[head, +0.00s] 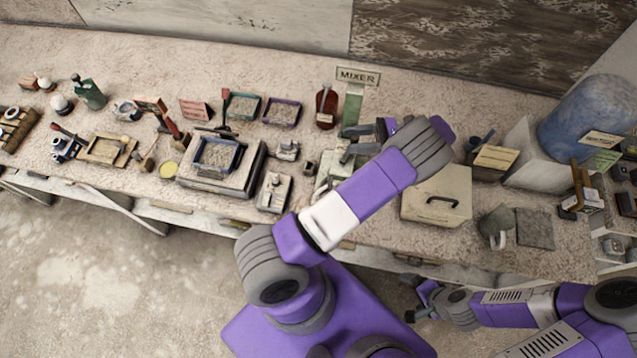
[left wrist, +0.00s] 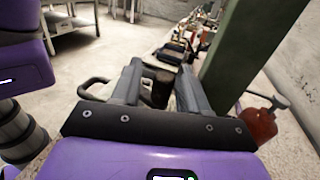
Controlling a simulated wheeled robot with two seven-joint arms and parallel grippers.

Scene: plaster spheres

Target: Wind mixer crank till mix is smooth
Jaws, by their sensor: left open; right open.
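The mixer's green post (head: 352,108) stands at the back of the bench under a MIXER sign (head: 357,76); the post also fills the right of the left wrist view (left wrist: 243,60). My left arm hides most of the mixer in the head view. My left gripper (head: 346,143) is open just in front of the post. In the left wrist view, a brown cylinder (left wrist: 161,88), perhaps the crank grip, shows between its fingers; I cannot tell whether they touch it. I cannot see the mix. My right gripper (head: 408,298) is open and empty, low in front of the bench.
A red bottle (head: 326,106) stands left of the post. A tray of grey material (head: 217,155) sits on a block to the left. A pale board with a dark handle (head: 437,194) lies to the right. A blue drum (head: 590,118) stands at the far right. The bench is crowded.

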